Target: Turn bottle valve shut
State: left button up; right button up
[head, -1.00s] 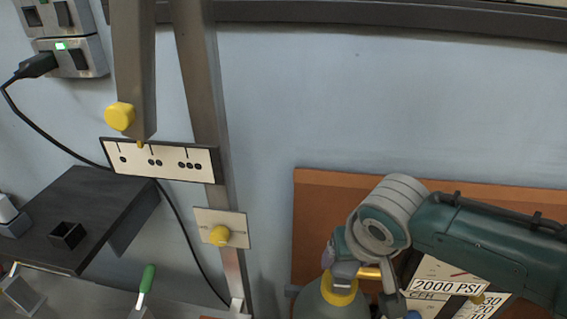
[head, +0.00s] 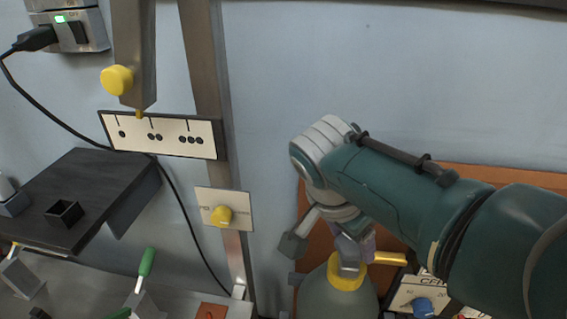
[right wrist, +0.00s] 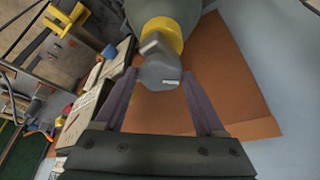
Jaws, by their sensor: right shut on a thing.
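The grey-green bottle (head: 338,297) has a yellow collar (head: 346,277) and a grey valve (head: 349,256) on top. It stands low in the head view, partly cut off by the lower edge. In the right wrist view the valve knob (right wrist: 158,73) sits between the two purplish fingers of my right gripper (right wrist: 161,80), which is shut on it. In the head view my right arm comes in from the right, and its wrist hides most of the gripper. My left gripper is not in view.
An orange-brown board (head: 480,178) is behind the bottle. A gauge panel with a blue knob (head: 423,307) stands close to its right. A metal post (head: 207,95) with a yellow-knobbed plate (head: 222,216) is to the left, beyond it a dark shelf (head: 100,190).

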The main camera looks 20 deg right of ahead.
jog(key=m+g+b, duration=0.1)
jog(key=m+b, duration=0.3)
jog(key=b, duration=0.1)
jog(key=m+g+b, duration=0.1)
jog(key=m+b, duration=0.1)
jog(key=m, duration=0.1)
jog(key=shift+w+f+g, duration=0.25)
jog(key=shift+w+g, duration=0.05)
jog(key=shift+w, duration=0.05)
jog(key=shift+d+r+m+g+b, duration=0.15)
jog(key=shift+m+g+b, duration=0.35)
jog(key=shift+m+b, duration=0.85)
jog(key=shift+r, duration=0.1)
jog(key=o, duration=1.3)
jog(key=shift+o, duration=0.2)
jog(key=v, duration=1)
jog(key=shift+b, duration=0.35)
